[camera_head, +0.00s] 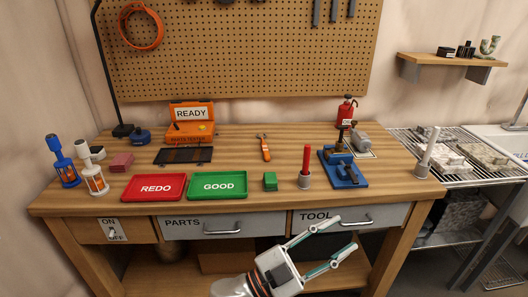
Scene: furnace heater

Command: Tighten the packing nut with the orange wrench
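The orange wrench (265,147) lies on the workbench (240,143) behind the green tray, with its orange handle toward me and its dark head toward the wall. A blue fixture (346,173) with metal parts stands on the bench to its right. The packing nut is too small to make out. My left gripper (346,232) is low in front of the bench, by the TOOL drawer. Its two fingers are spread with nothing between them. It is well apart from the wrench and the fixture. My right gripper is out of view.
The orange READY tester (190,128) and a red extinguisher (346,112) stand behind. The bench around the wrench is clear.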

